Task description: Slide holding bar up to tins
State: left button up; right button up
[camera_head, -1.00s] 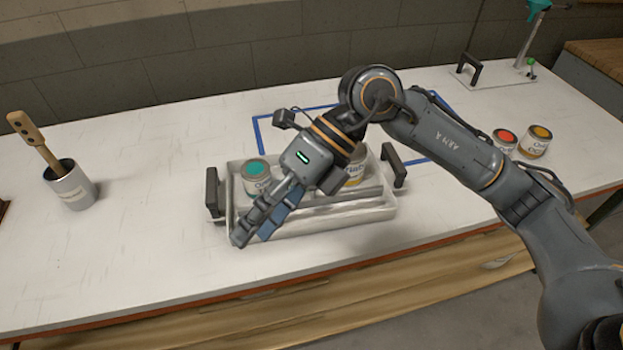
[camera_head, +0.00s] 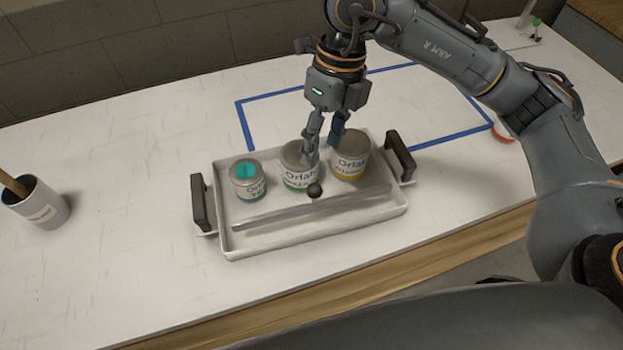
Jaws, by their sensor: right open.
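The holding bar (camera_head: 270,214) is a grey strip lying across the white tray (camera_head: 300,235), in front of the tins. A dark round knob (camera_head: 314,190) stands at its middle. Behind the bar are a small teal-topped tin (camera_head: 248,182), a tin with a green band (camera_head: 297,180) and a tin with a yellow band (camera_head: 350,165). My right gripper (camera_head: 323,150) points down, open and empty, over the two larger tins and behind the knob. Its fingers partly cover those tins. I cannot tell whether they touch. My left gripper is not in view.
The tray has dark upright handles at its left (camera_head: 198,202) and right (camera_head: 400,155) ends. A blue tape outline (camera_head: 245,125) lies behind it. A cup with a wooden handle (camera_head: 42,208) stands far left. The white tabletop between cup and tray is clear.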

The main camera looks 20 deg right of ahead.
aim_at(315, 184)
jog(key=f, duration=0.4)
jog(key=a+f+p, duration=0.1)
jog(key=f, duration=0.3)
jog(key=s+a+f+p, duration=0.1)
jog(key=f, duration=0.2)
jog(key=shift+s+f, duration=0.1)
jog(key=shift+f, duration=0.3)
grip_shut()
